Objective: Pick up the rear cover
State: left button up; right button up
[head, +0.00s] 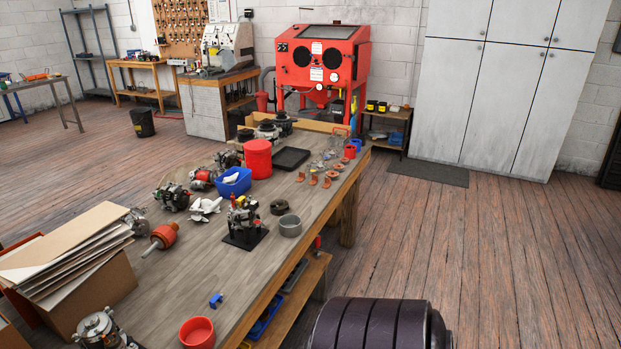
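The wooden workbench (215,290) runs from the lower left toward the back and carries many alternator parts. I cannot tell for sure which part is the rear cover. A silver finned piece (205,208) lies near the middle. A dark ring-shaped part (279,207) and a grey round cup (290,226) lie near the right edge. An alternator assembly (243,218) stands on a black base beside them. A silver round housing (98,328) is at the lower left, cut by the frame edge. Neither of my grippers is in view.
A red lidded tub (258,160), blue bin (233,184), black tray (291,160) and copper-coloured parts (313,180) crowd the far bench. A cardboard box (95,290) stands left. A dark ribbed drum-like shape (375,325) fills the bottom edge. Floor at right is clear.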

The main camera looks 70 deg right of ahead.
aim_at(282, 204)
jog(key=z, duration=2.1)
jog(key=u, duration=0.65)
jog(key=i+l+u, duration=0.35)
jog(key=l+u, duration=0.15)
jog(key=l, duration=0.15)
jog(key=i+l+u, duration=0.1)
jog(key=l+u, duration=0.15)
jog(key=i+l+u, duration=0.1)
jog(key=l+u, duration=0.15)
jog(key=l, duration=0.25)
